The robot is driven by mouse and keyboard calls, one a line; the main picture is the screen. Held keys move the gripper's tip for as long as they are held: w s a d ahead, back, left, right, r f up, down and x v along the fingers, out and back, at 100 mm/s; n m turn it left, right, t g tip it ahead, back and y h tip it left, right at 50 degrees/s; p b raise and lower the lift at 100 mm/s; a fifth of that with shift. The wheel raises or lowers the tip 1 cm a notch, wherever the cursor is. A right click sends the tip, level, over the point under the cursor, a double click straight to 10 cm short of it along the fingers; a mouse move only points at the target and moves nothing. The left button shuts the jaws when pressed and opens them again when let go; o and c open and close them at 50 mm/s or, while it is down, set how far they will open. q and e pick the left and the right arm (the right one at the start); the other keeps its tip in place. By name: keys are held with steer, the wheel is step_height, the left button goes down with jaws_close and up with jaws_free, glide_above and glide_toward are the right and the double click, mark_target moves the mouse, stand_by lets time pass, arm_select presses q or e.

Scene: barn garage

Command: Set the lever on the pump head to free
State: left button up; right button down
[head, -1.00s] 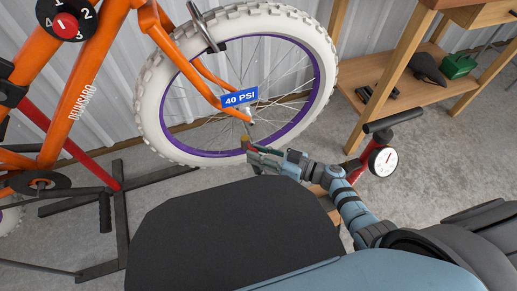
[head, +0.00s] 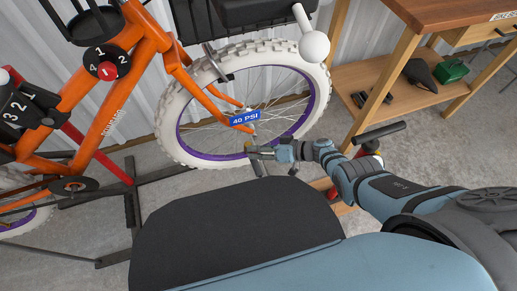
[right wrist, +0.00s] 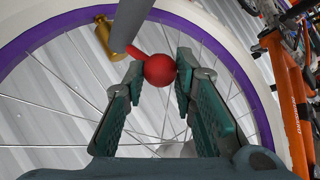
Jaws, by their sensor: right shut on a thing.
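The lever with its red ball knob (right wrist: 160,70) sits between the fingertips of my right gripper (right wrist: 158,72) in the right wrist view, and the gripper is shut on it. The red arm of the lever runs up left to the brass pump head (right wrist: 106,40), partly behind a grey tube (right wrist: 131,22). In the head view my right gripper (head: 257,151) is at the lower part of the front wheel, below the 40 PSI tag (head: 245,118). The pump head is small there, so the lever's setting cannot be read. My left gripper is out of view.
The white tyre (head: 310,108) with a purple rim belongs to an orange bike (head: 95,105) on a stand. A wooden workbench (head: 440,15) with a lower shelf stands at the right. The red pump (head: 372,150) is partly hidden by my right arm.

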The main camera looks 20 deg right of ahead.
stand_by(0.4)
steer(key=c, duration=1.3)
jaws_free()
steer(key=shift+f, duration=0.1)
steer(key=v, duration=1.2)
